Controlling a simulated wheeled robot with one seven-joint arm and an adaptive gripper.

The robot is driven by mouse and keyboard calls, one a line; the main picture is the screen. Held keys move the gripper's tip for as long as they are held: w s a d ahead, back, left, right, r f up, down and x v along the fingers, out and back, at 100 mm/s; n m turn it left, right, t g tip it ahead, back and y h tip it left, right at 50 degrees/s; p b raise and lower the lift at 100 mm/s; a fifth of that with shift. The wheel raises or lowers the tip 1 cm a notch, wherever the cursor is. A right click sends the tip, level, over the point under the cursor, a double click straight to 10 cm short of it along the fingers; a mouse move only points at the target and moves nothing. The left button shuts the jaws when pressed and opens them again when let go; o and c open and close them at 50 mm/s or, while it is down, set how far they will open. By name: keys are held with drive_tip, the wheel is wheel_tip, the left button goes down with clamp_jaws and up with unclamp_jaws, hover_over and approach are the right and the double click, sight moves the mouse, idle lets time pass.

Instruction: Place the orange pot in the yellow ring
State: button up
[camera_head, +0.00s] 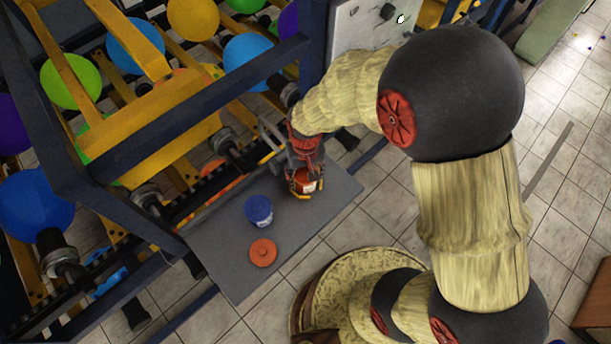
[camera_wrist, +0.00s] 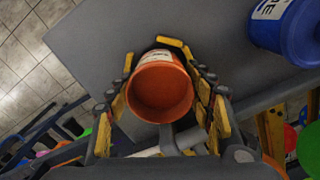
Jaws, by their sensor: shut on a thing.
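The orange pot (camera_head: 307,175) is between the fingers of my gripper (camera_head: 304,187), over the grey shelf at the machine's front. In the wrist view the orange pot (camera_wrist: 160,92) is seen from above, with its open round mouth towards the camera and a pale label on its side. The yellow-padded fingers of my gripper (camera_wrist: 168,85) close around it from both sides. I cannot tell whether the pot's base touches the shelf. I cannot make out a yellow ring in either view.
A blue pot (camera_head: 258,211) stands on the grey shelf (camera_head: 225,262), left of my gripper, and shows in the wrist view (camera_wrist: 287,30). An orange lid (camera_head: 263,253) lies in front of it. The machine's dark frame, yellow parts (camera_head: 180,115) and several balloons are behind.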

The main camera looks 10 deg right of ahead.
drive_tip(key=shift+f, duration=0.2)
drive_tip(key=o, duration=1.2)
drive_tip(key=shift+o, duration=0.8)
drive_tip(key=shift+r, duration=0.2)
drive_tip(key=s+d+r+t, duration=0.1)
drive_tip(key=d+r, duration=0.2)
drive_tip(key=r, duration=0.8)
drive_tip(key=s+d+r+t, duration=0.1)
drive_tip(key=d+r, duration=0.1)
drive_tip(key=r, duration=0.9)
drive_tip(key=s+d+r+m+t, duration=0.1)
drive_tip(key=s+d+r+t, duration=0.2)
drive_tip(key=s+d+r, duration=0.4)
drive_tip(key=s+r, duration=0.2)
drive_tip(key=s, duration=0.1)
drive_tip(key=shift+r+t+p, duration=0.3)
drive_tip(key=shift+p, duration=0.05)
